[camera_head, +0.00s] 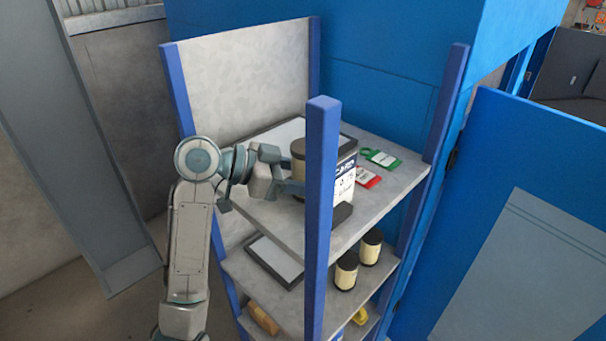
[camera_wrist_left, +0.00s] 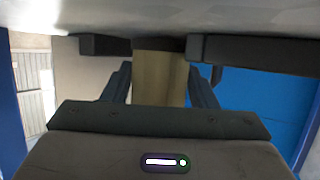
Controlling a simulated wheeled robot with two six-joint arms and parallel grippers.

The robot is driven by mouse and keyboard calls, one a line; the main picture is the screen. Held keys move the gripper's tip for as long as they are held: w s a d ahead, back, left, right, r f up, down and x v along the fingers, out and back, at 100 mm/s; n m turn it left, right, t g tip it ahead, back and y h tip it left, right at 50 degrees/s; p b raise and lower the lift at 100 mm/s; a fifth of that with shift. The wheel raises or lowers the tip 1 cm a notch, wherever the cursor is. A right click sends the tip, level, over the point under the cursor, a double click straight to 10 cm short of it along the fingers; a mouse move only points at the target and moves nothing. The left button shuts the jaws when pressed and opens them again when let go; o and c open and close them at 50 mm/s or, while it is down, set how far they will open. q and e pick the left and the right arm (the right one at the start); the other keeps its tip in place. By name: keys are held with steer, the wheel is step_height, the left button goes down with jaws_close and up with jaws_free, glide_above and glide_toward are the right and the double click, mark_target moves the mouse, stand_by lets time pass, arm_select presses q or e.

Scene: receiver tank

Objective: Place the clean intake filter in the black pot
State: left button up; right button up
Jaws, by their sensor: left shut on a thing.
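My left gripper (camera_head: 287,186) reaches in from the left over the top shelf. It is shut on a tan filter with dark ends (camera_head: 298,168), partly hidden by the blue front post. In the left wrist view, the tan filter body (camera_wrist_left: 160,80) sits between the two fingers of the left gripper (camera_wrist_left: 160,88). Whether the filter touches the shelf is unclear. Two similar tan filters with black caps stand on the middle shelf, one in front (camera_head: 346,272) and one behind (camera_head: 371,248). I cannot make out a black pot. My right gripper is not in view.
The blue front post (camera_head: 321,200) stands close to the held filter. A dark-framed board (camera_head: 275,262) lies on the middle shelf.

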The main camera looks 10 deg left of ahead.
arm_select(q)
steer(key=shift+f, duration=0.1)
steer(key=o, duration=0.6)
steer(key=shift+w+f, duration=0.1)
steer(key=o, duration=0.4)
steer(key=shift+c, duration=0.2)
steer(key=shift+o, duration=0.3)
steer(key=shift+r, duration=0.2)
